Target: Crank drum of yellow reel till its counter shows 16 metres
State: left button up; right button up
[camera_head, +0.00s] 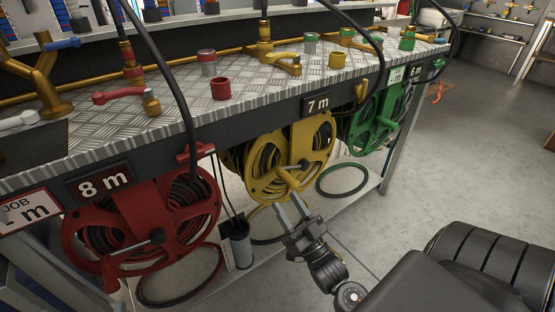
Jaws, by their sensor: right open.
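The yellow reel (258,165) hangs under the bench in the middle, wound with dark hose. Its counter (318,104) on the bench edge above it reads 7 m. My left gripper is not in view.
A red reel (110,212) with counter 8 m (104,184) hangs at left, and a green reel (368,129) at right. Hose coils lie on the lower shelf.

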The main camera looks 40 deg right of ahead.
aim_at(285, 172)
jog(key=d+f+m+g+h+p, duration=0.1)
jog(key=d+f+m+g+h, duration=0.1)
jog(key=d+f, duration=0.4)
jog(key=shift+n, duration=0.3)
jog(key=x, duration=0.3)
jog(key=r+x, duration=0.1)
jog(key=x, duration=0.5)
jog(key=shift+s+d+r, duration=0.15)
jog(key=shift+d+r, duration=0.1)
jog(key=shift+d, duration=0.05)
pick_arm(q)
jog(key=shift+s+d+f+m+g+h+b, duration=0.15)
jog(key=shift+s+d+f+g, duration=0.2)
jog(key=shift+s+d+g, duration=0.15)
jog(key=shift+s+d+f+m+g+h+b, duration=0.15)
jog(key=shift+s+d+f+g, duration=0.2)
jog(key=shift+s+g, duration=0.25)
pick_arm(e)
jog(key=shift+w+r, duration=0.25)
jog(key=shift+w, duration=0.3)
grip_shut()
